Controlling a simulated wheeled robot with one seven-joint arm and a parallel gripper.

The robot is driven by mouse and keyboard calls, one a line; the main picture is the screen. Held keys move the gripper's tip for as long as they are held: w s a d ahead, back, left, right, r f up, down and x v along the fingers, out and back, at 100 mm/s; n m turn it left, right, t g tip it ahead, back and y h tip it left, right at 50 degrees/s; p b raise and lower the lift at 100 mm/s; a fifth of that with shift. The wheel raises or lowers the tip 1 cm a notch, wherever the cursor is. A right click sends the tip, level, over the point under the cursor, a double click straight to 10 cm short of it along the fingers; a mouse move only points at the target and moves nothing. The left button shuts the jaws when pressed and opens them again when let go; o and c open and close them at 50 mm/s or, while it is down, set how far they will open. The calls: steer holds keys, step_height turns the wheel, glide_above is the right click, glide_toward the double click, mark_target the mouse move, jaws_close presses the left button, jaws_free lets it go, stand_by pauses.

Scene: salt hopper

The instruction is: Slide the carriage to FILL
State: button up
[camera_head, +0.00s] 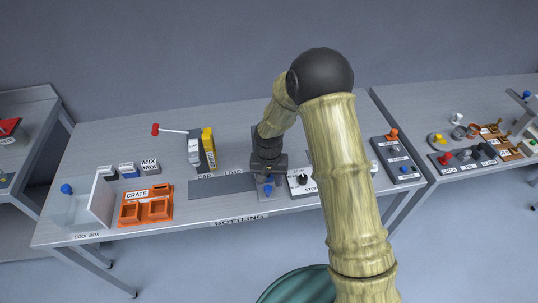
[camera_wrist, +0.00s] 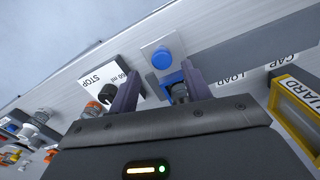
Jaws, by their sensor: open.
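My gripper (camera_head: 267,170) reaches down over the middle of the bottling table, at the right end of a dark track (camera_head: 222,190). In the wrist view my gripper (camera_wrist: 160,86) is open. A blue part with a short dark post (camera_wrist: 178,88), perhaps the carriage, sits between the fingers, close to the right-hand one. I cannot tell whether they touch. A blue round knob (camera_wrist: 162,60) on a light grey plate lies just beyond the fingertips. The CAP and LOAD labels (camera_wrist: 231,78) lie along the track. I see no FILL label.
A panel marked STOP (camera_wrist: 92,80) with a black knob (camera_wrist: 108,93) stands close beside one finger. A yellow guard (camera_head: 208,140), an orange crate (camera_head: 145,220) and a white cool box wall (camera_head: 101,205) stand left. A grey control box (camera_head: 400,160) stands right.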

step_height(320, 180, up, 14)
steer(key=b, duration=0.2)
stand_by(0.5)
steer(key=s+d+r+t, duration=0.1)
steer(key=s+d+t, duration=0.1)
steer(key=s+d, duration=1.4)
steer(key=shift+d+r+t, duration=0.2)
steer(key=shift+r+t, duration=0.05)
steer(key=shift+t, duration=0.05)
steer(key=shift+s, duration=0.15)
stand_by(0.5)
